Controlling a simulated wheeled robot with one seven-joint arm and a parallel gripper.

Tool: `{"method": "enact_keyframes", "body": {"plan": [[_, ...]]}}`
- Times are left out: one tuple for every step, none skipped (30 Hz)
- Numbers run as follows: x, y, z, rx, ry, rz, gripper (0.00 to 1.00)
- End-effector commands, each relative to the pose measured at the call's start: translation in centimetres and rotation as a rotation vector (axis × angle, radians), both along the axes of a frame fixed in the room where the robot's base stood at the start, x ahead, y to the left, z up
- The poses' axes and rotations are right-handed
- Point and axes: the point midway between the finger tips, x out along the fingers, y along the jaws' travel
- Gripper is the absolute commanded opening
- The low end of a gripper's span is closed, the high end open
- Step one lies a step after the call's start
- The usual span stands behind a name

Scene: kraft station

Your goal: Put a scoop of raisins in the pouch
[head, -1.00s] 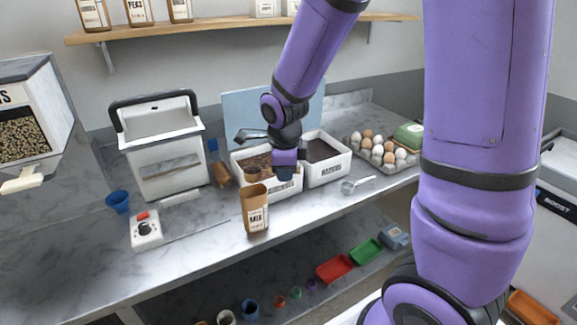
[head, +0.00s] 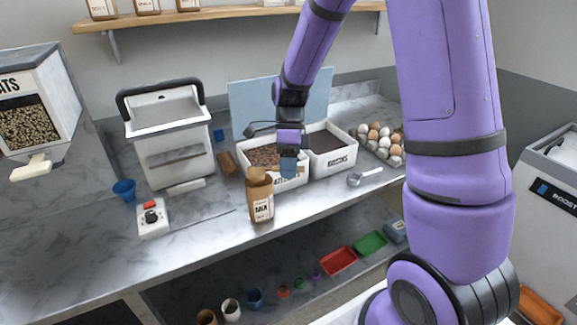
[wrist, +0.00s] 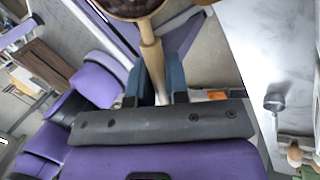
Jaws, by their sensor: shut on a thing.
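My gripper (head: 289,165) is shut on the wooden handle (wrist: 152,60) of a scoop. The scoop's bowl (wrist: 136,8) is at the top of the wrist view, partly cut off, with dark brown contents. In the head view the bowl (head: 258,175) is just above the mouth of the brown paper pouch (head: 262,207) labelled MIX. The pouch stands upright on the counter; its mouth is mostly hidden by the bowl. Behind are two white bins: the left one (head: 290,184) holds brown pieces, the right one (head: 337,163) darker contents. Their labels are hard to read.
A metal scoop (head: 356,180) lies right of the bins, near an egg tray (head: 383,146). Left stand a sealer-like machine (head: 165,145), a switch box (head: 152,218), a blue cup (head: 124,189) and a nut dispenser (head: 38,105). The counter front left of the pouch is clear.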

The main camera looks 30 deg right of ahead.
Motion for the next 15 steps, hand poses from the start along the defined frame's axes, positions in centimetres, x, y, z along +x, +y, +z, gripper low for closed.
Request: {"method": "enact_keyframes", "body": {"plan": [[0.14,-0.1,-0.32,0.026,0.048,-0.001,0.0],[0.22,-0.1,-0.36,0.044,0.075,-0.002,0.0],[0.23,-0.12,-0.53,0.064,0.113,-0.001,0.0],[0.27,-0.14,-0.59,0.08,0.141,0.0,0.0],[0.34,-0.17,-0.68,0.097,0.169,-0.001,0.0],[0.35,-0.2,-0.79,0.118,0.206,-0.001,0.0],[0.4,-0.24,-0.89,0.133,0.234,-0.001,0.0],[0.47,-0.28,-0.95,0.15,0.26,0.0,0.0],[0.51,-0.32,-0.97,0.171,0.298,-0.002,0.0],[0.6,-0.35,-0.94,0.187,0.326,-0.001,0.0],[0.66,-0.39,-0.95,0.204,0.355,-0.001,0.0],[0.7,-0.43,-0.96,0.224,0.391,-0.001,0.0],[0.77,-0.46,-0.97,0.24,0.418,0.0,0.0],[0.83,-0.49,-0.95,0.256,0.443,0.0,0.0],[0.86,-0.49,-0.95,0.275,0.476,-0.001,0.0]]}}
